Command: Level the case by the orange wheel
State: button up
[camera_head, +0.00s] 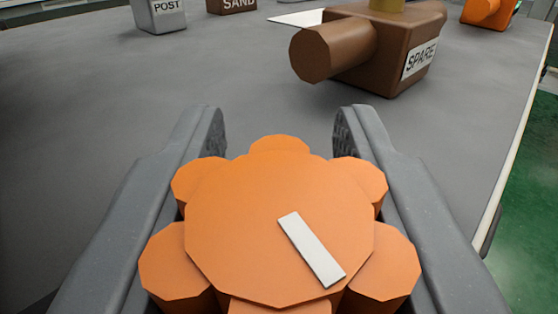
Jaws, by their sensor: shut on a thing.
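The orange wheel (235,225) fills the lower middle of the view. It has rounded lobes around its rim and a white bar mark (311,249) on its face, slanting from upper left to lower right. My gripper (278,130) has one grey finger on each side of the wheel and is shut on it. The fingertips reach a little past the wheel's far edge. The wheel's near edge is cut off by the frame. I cannot tell which thing is the case, and no level indicator shows clearly.
A brown block labelled SPARE (395,60) with a knob stands beyond on the grey table (250,75). A grey POST block (160,14), a brown SAND block (231,5) and an orange object (488,12) stand at the back. The table's right edge drops to green floor (530,180).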

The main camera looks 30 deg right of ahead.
jog(key=shift+r, duration=0.2)
jog(key=o, duration=1)
jog(key=shift+c, duration=0.2)
jog(key=shift+f, duration=0.1)
jog(key=shift+s+a, duration=0.15)
jog(key=shift+s, duration=0.05)
jog(key=p+v, duration=0.1)
jog(key=v, duration=1.2)
jog(key=shift+f, duration=0.1)
